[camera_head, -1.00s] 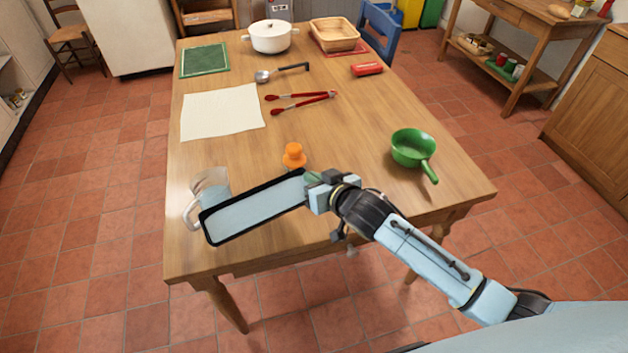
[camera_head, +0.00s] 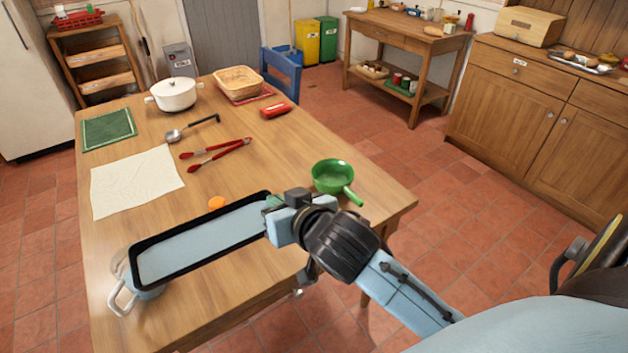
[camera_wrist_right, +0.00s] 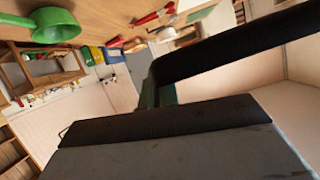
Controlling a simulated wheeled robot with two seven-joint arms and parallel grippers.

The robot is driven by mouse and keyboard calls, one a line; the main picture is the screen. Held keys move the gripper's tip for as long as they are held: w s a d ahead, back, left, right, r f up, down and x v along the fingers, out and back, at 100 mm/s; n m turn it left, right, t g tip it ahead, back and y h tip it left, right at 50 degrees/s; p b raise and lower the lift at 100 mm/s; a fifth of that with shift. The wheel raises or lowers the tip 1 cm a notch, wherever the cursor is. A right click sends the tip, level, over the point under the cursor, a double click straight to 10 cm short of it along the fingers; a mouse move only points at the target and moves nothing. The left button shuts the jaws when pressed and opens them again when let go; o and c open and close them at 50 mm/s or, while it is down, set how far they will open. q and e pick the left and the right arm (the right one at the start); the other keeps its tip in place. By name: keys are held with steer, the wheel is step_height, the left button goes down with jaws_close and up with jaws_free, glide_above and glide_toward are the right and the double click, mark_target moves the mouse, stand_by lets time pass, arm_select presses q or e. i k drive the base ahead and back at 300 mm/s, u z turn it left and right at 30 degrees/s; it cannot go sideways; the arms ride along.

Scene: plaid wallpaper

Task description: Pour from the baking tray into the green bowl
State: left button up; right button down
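The baking tray (camera_head: 205,245) is a long shallow tray with a black rim and a pale blue inside. My right gripper (camera_head: 272,222) is shut on its right end and holds it above the near part of the table. Its black rim fills much of the right wrist view (camera_wrist_right: 220,55). I cannot make out any contents in it. The green bowl (camera_head: 333,174) has a handle and stands on the table to the right of the tray, apart from it. It also shows at the upper left of the right wrist view (camera_wrist_right: 52,26). My left gripper is not in view.
An orange object (camera_head: 216,203) is partly hidden behind the tray. A clear jug (camera_head: 122,293) stands partly under its left end. Red tongs (camera_head: 218,153), a ladle (camera_head: 190,129), a white cloth (camera_head: 135,181) and a white pot (camera_head: 174,95) lie farther back. Table around the bowl is clear.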

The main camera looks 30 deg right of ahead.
mark_target(332, 177)
steer(key=z, duration=0.55)
steer(key=k, duration=0.65)
steer(key=z, duration=0.75)
steer(key=i, duration=1.05)
steer(key=u, duration=0.55)
steer(key=i, duration=0.6)
